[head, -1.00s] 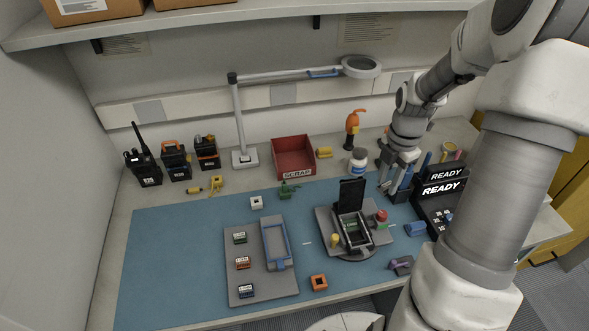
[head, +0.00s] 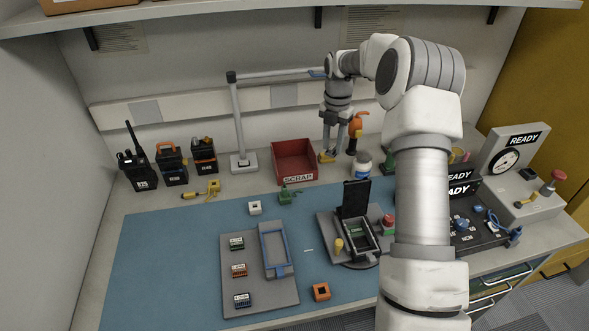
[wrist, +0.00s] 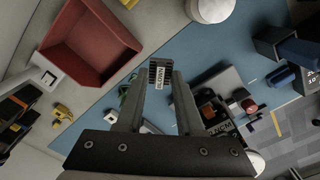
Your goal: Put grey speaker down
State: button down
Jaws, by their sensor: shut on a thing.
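My gripper (wrist: 162,84) is shut on a small dark grey block with a white label, which I take to be the grey speaker (wrist: 160,73), held between the fingertips in the wrist view. In the head view my gripper (head: 341,150) hangs at the back of the bench, just right of the red scrap bin (head: 293,158). The speaker cannot be made out clearly there. The bin also shows at the upper left of the wrist view (wrist: 85,42).
The blue mat (head: 165,260) has free room at its left. A grey parts tray (head: 258,298) and an open-lidded fixture (head: 330,225) stand on it. A white jar (head: 362,163) is right of my gripper.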

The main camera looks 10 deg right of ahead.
jog(key=w+a+f, duration=0.2)
jog(key=a, duration=0.1)
jog(key=w+a+f, duration=0.1)
jog(key=a+f, duration=0.1)
jog(key=a, duration=0.1)
jog(key=w+a+f, duration=0.2)
jog(key=a, duration=0.1)
jog(key=shift+w+a+f, duration=0.2)
jog(key=shift+w+f, duration=0.15)
jog(key=shift+f, duration=0.05)
notch_tip(320, 180, down, 4)
jog(key=shift+r+p, duration=0.1)
jog(key=shift+p, duration=0.2)
jog(key=shift+f+b, duration=0.5)
jog(key=shift+f, duration=0.15)
jog(key=c, duration=0.8)
grip_release()
